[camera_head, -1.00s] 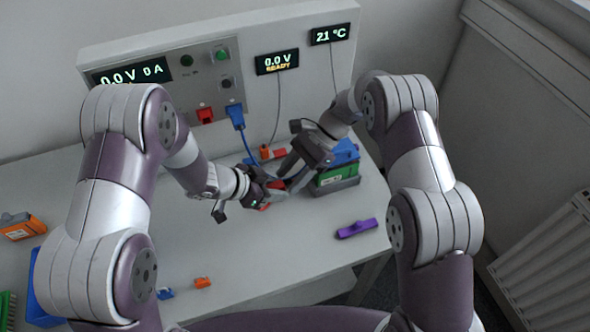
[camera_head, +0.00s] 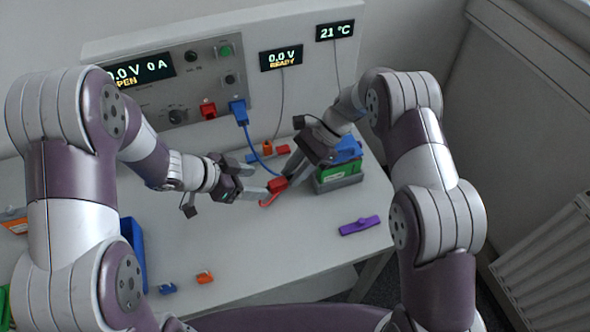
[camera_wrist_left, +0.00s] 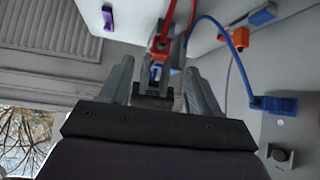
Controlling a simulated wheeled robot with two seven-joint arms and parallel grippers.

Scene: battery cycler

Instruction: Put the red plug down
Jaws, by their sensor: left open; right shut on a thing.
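The red plug (camera_head: 278,184) is held above the table by my right gripper (camera_head: 287,176), which is shut on it. A short red piece (camera_head: 268,200) hangs below it towards the left. My left gripper (camera_head: 256,178) is open and empty, just left of the plug and apart from it. In the left wrist view, the open left fingers (camera_wrist_left: 163,88) point towards the red plug (camera_wrist_left: 160,43), with part of my right gripper around it. The right fingertips are partly hidden.
A blue plug (camera_head: 238,113) with a blue cable sits in the panel beside a red socket (camera_head: 208,109). A green-and-blue battery holder (camera_head: 339,177) stands right of my right gripper. A purple item (camera_head: 359,226) lies in front.

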